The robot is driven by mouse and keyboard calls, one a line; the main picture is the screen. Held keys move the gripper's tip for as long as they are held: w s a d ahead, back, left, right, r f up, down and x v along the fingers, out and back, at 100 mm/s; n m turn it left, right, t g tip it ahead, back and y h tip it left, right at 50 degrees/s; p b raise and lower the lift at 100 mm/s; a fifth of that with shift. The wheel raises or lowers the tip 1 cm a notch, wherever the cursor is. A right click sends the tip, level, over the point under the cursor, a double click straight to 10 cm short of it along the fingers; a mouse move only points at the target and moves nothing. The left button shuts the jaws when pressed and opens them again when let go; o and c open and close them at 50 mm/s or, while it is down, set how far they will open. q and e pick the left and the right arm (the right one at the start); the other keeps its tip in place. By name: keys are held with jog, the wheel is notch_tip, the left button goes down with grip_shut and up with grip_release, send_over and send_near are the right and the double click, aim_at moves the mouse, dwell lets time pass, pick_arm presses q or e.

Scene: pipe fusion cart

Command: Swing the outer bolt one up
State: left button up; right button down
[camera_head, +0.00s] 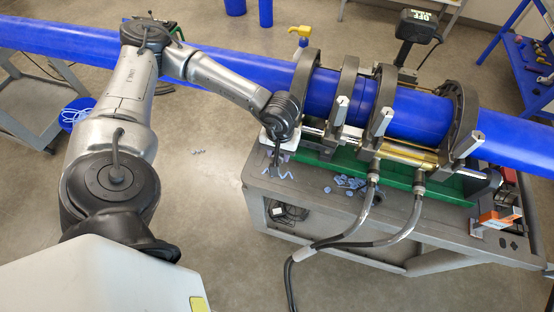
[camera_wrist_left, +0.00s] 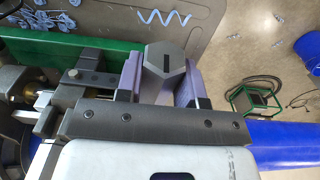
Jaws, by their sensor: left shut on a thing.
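The outer bolt (camera_wrist_left: 164,60) is a grey hexagonal head with a dark slot, seen in the left wrist view. My left gripper (camera_wrist_left: 161,76) is shut on it, with a purple finger pad on each side. In the head view my left gripper (camera_head: 276,157) is at the left end of the fusion machine, below the outermost left clamp (camera_head: 301,80). The arm's wrist hides the bolt there. The other clamps carry silver bolts (camera_head: 341,107) that point up and toward me. My right gripper is not in view.
A long blue pipe (camera_head: 420,117) runs through the clamps on the grey cart (camera_head: 335,206). Black hoses (camera_head: 345,238) hang off its front. Loose grey pieces (camera_head: 350,182) and a spiral shaving (camera_wrist_left: 163,17) lie on the cart top. Open floor is left of the cart.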

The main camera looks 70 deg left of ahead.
pick_arm(q)
jog(key=shift+r, duration=0.15)
jog(key=shift+w+a+r+p, duration=0.15)
jog(key=shift+r+p, duration=0.25)
jog(key=shift+r, duration=0.1)
jog(key=shift+w+a+r+p, duration=0.1)
jog(key=shift+r+p, duration=0.25)
jog(key=shift+r, duration=0.2)
jog(key=shift+r, duration=0.1)
jog(key=shift+w+a+r+p, duration=0.2)
jog(key=shift+a+r+p, duration=0.1)
jog(key=shift+r, duration=0.15)
jog(key=shift+w+a+r+p, duration=0.2)
jog(key=shift+r+p, duration=0.1)
jog(key=shift+r, duration=0.2)
jog(key=shift+w+r, duration=0.1)
